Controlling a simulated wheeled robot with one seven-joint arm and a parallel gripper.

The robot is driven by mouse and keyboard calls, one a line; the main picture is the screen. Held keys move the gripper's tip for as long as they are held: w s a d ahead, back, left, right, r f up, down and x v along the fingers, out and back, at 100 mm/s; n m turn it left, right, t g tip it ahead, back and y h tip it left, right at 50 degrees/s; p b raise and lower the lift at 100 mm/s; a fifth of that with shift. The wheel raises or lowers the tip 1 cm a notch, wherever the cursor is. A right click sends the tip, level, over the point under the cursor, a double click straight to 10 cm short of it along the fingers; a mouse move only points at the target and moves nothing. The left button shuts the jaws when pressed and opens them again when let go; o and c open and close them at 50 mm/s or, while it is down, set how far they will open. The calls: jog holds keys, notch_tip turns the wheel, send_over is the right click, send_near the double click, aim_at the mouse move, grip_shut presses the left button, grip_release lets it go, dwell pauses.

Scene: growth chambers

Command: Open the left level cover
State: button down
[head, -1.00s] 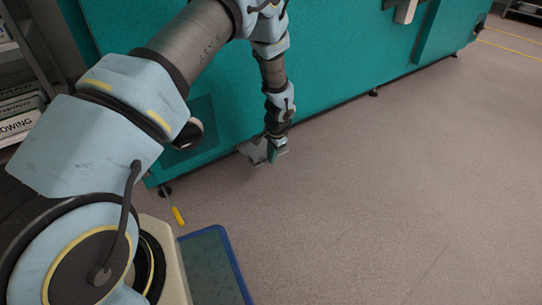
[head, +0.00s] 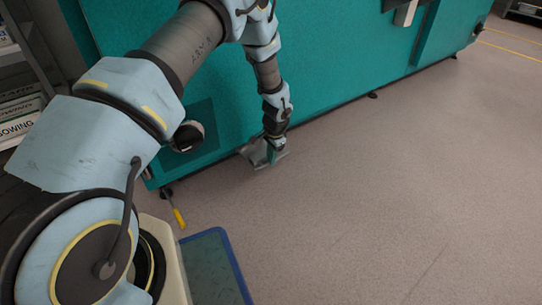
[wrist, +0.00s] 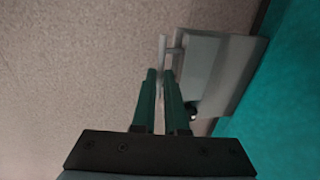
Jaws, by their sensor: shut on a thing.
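The level cover (head: 258,158) is a small grey panel low on the front of the teal cabinet, just above the floor in the head view. It stands out from the cabinet front at a tilt. In the wrist view the grey cover (wrist: 222,70) lies beside the teal wall, with a thin bar handle (wrist: 163,52) on its outer side. My gripper (head: 271,153) is at the cover. Its two green fingers (wrist: 161,75) are shut on the handle. The fingertips hide part of the bar, and what lies behind the cover is hidden.
The teal cabinet (head: 340,75) runs along the back on small feet. A black round knob (head: 187,136) sits left of the cover. A yellow-handled tool (head: 179,217) is near the left foot. Shelving stands at far left. The floor (head: 400,190) at right is clear.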

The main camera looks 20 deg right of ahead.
jog(key=g+p, duration=0.1)
jog(key=r+g+p, duration=0.1)
jog(key=shift+w+a+r+p, duration=0.2)
jog(key=shift+w+r+p, duration=0.05)
jog(key=shift+w+p, duration=0.1)
jog(key=shift+w+r+g+h, duration=0.3)
jog(key=shift+r+g+h, duration=0.15)
jog(key=shift+g, duration=0.55)
jog(key=c, duration=1.2)
grip_release()
jog(key=shift+c, duration=0.2)
jog(key=s+p+v, duration=0.2)
jog(key=p+v, duration=0.2)
jog(key=v, duration=0.5)
jog(key=shift+d+r, duration=0.2)
jog(key=shift+r, duration=0.4)
